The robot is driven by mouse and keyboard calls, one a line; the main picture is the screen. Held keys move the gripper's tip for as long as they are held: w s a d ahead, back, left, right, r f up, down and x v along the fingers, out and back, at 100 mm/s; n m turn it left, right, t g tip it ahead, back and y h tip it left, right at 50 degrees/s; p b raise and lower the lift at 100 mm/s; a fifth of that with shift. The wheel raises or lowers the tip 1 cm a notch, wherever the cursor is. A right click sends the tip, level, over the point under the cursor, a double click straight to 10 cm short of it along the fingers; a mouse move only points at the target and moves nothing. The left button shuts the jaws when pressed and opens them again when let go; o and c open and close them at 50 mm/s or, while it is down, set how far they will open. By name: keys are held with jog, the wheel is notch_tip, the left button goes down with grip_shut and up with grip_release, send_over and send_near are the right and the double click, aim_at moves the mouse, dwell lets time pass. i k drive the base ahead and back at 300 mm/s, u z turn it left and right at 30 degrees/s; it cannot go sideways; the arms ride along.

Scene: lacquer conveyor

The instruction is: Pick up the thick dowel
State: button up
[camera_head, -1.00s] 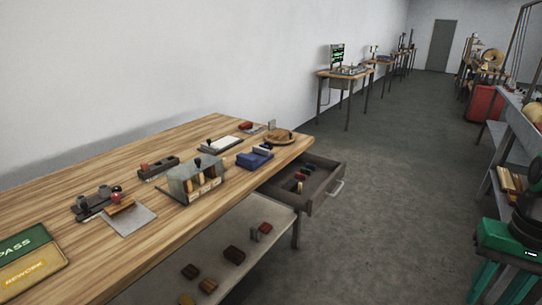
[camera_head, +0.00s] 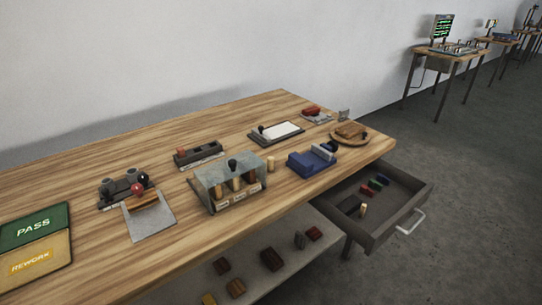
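A grey open-fronted rack (camera_head: 215,175) stands on the wooden bench, with a dark knob on top. It holds upright tan dowels, among them one in the middle (camera_head: 236,184) and one at the right (camera_head: 252,179), above small white labels too small to read. Another tan dowel (camera_head: 271,164) stands upright on the bench just right of the rack. A short tan peg (camera_head: 363,210) stands in the open drawer (camera_head: 385,231). I cannot tell from here which dowel is the thick one. My gripper is not in view.
Around the rack on the bench (camera_head: 120,150) are a blue block holder (camera_head: 308,164), a white pad (camera_head: 278,131), a round wooden board (camera_head: 349,138) and a grey plate (camera_head: 150,222). A PASS/REWORK mat (camera_head: 36,238) lies left. The drawer juts out at right; a shelf below holds several blocks.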

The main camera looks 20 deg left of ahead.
aim_at(270, 159)
jog(key=u, duration=0.3)
jog(key=i, duration=0.85)
jog(key=u, duration=0.1)
